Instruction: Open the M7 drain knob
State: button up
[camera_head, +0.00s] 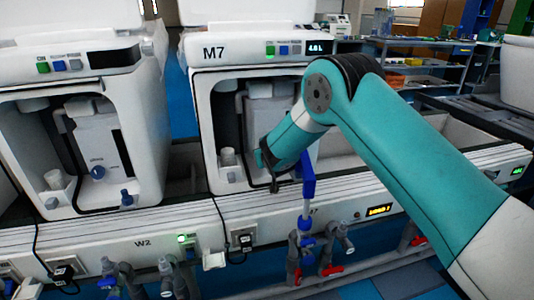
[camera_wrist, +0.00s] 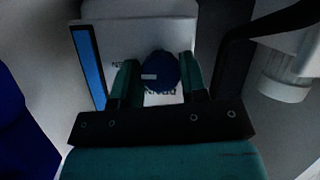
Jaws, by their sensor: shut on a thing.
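The M7 unit (camera_head: 214,52) is a white cabinet with an open front bay, and my teal arm reaches into this bay. In the wrist view the round dark blue drain knob (camera_wrist: 161,70) sits on a white panel (camera_wrist: 135,38) with upside-down lettering. A small pale mark shows on the knob. My gripper (camera_wrist: 158,76) has one finger on each side of the knob and is shut on it. In the head view my arm hides the knob and the fingertips.
A similar unit (camera_head: 150,110) stands at the left, with its own blue knob (camera_head: 98,172). A pale cylindrical fitting (camera_wrist: 285,85) is at the right in the wrist view. Blue and grey pipe fittings (camera_head: 306,190) stand below M7. The bay walls are close around my gripper.

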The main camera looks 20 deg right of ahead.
dwell(0.5)
jog(key=o, duration=0.9)
jog(key=shift+o, duration=0.2)
jog(key=d+v, duration=0.1)
jog(key=v, duration=1.6)
jog(key=shift+s+a+p, duration=0.2)
jog(key=shift+a+p, duration=0.15)
jog(key=shift+p, duration=0.1)
jog(key=shift+r, duration=0.2)
